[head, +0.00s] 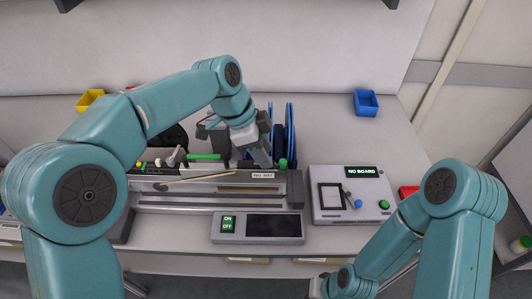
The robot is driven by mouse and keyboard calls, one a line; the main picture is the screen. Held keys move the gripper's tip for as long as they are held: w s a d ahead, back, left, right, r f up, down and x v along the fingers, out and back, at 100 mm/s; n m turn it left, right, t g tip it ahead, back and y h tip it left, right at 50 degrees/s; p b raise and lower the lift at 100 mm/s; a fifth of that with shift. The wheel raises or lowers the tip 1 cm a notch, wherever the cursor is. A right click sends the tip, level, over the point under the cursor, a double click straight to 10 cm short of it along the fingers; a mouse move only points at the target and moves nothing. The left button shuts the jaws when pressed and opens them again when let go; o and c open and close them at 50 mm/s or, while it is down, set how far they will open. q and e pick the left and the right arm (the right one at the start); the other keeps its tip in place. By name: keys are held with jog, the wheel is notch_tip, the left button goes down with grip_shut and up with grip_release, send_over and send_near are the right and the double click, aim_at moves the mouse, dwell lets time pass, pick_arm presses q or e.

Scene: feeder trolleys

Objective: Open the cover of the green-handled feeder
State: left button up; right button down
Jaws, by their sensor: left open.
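Several feeders sit side by side in the machine's feeder bank at the middle of the head view. A green bar-shaped handle (203,157) lies among them, just left of my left gripper. A round green knob (283,163) stands to the gripper's right, in front of the blue reels (283,130). I cannot tell which green part belongs to which cover. My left gripper (264,143) is open above the feeders and hides part of them. My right gripper (318,286) shows only partly at the bottom edge; its jaws cannot be made out.
A grey machine bed (165,200) with a long slot lies in front of the feeders. A box reading NO BOARD (325,212) stands right. Yellow (90,99) and blue bins (366,103) stand behind.

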aim_at(251, 163)
pick_arm(q)
jog(key=shift+x, duration=0.95)
jog(key=shift+r, duration=0.1)
jog(key=shift+w, duration=0.15)
grip_shut()
jog(key=shift+a+b, duration=0.15)
jog(key=shift+b, duration=0.3)
jog(key=a+h+b, duration=0.1)
jog(key=h+b, duration=0.1)
jog(key=r+h+b, duration=0.1)
jog(key=b, duration=0.2)
jog(key=a+r+h+b, duration=0.1)
jog(key=h+b, duration=0.1)
jog(key=shift+a+r+h+b, duration=0.1)
jog(key=shift+a+h+b, duration=0.2)
jog(key=shift+b, duration=0.1)
jog(key=shift+a+r+h+b, duration=0.45)
jog(key=shift+h+b, duration=0.25)
jog(key=shift+b, duration=0.25)
jog(key=shift+r, duration=0.1)
